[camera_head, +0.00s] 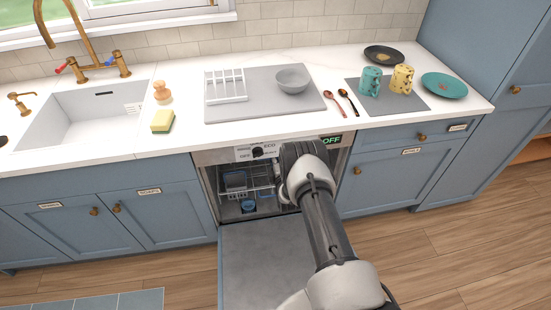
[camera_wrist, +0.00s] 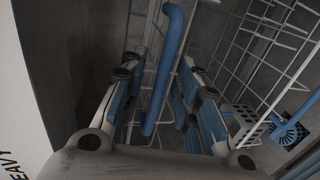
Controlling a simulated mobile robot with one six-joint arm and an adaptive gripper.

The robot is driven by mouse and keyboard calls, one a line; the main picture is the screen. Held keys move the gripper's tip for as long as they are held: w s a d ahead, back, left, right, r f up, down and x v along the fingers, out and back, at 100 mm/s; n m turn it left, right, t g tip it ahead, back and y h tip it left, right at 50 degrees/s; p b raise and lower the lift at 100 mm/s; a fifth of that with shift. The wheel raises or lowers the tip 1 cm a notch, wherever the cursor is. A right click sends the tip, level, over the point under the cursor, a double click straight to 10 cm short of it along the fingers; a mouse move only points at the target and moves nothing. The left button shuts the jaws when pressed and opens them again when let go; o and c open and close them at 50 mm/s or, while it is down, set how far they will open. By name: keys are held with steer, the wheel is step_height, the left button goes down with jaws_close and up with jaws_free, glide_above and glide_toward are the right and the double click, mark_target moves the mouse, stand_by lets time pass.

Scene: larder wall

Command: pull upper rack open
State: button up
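The dishwasher door (camera_head: 262,262) is folded down open. The white wire upper rack (camera_head: 262,183) shows inside the machine, left of my arm in the head view. It also shows in the wrist view (camera_wrist: 270,28). A blue bar handle (camera_wrist: 170,58) crosses the wrist view lengthwise. My gripper (camera_wrist: 158,82) has its blue-padded fingers apart, one on each side of the bar. I see gaps between the bar and both pads, so it is not clamped. In the head view my arm hides most of the gripper and the bar.
A grey basket (camera_head: 235,180) and a blue item (camera_head: 248,206) show inside the dishwasher. The control panel (camera_head: 262,151) is just above the opening. The counter above holds a drying mat (camera_head: 262,108), mugs and plates. The wooden floor (camera_head: 440,260) to the right is clear.

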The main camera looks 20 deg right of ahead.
steer(key=shift+c, duration=0.5)
jaws_close()
